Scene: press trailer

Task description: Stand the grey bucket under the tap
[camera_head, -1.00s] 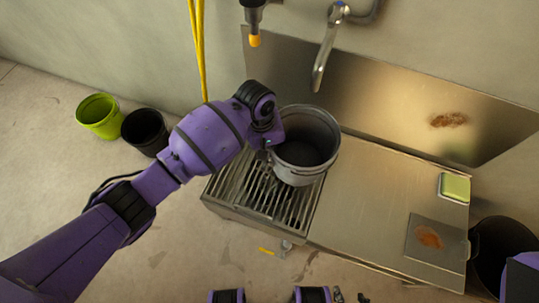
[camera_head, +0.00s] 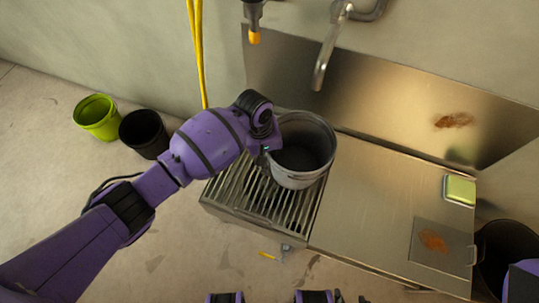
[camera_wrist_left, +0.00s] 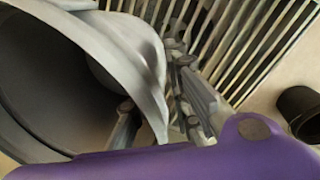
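The grey bucket (camera_head: 302,150) is upright over the slotted grate (camera_head: 265,200), near its back right. I cannot tell whether its base touches the grate. The tap (camera_head: 325,55) has a bent metal spout on the wall, behind and slightly right of the bucket. My left gripper (camera_head: 271,155) is at the bucket's left rim. In the left wrist view, its fingers (camera_wrist_left: 160,110) lie on both sides of the bucket wall (camera_wrist_left: 115,45), shut on it. Small dark parts at the bottom edge of the head view may be my right gripper; its state does not show.
A steel worktop (camera_head: 375,205) extends right of the grate, holding a green sponge (camera_head: 459,190) and a stained plate (camera_head: 440,243). A green bucket (camera_head: 97,118) and black bucket (camera_head: 145,133) stand on the left floor. A yellow-tipped nozzle (camera_head: 254,25) hangs behind.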

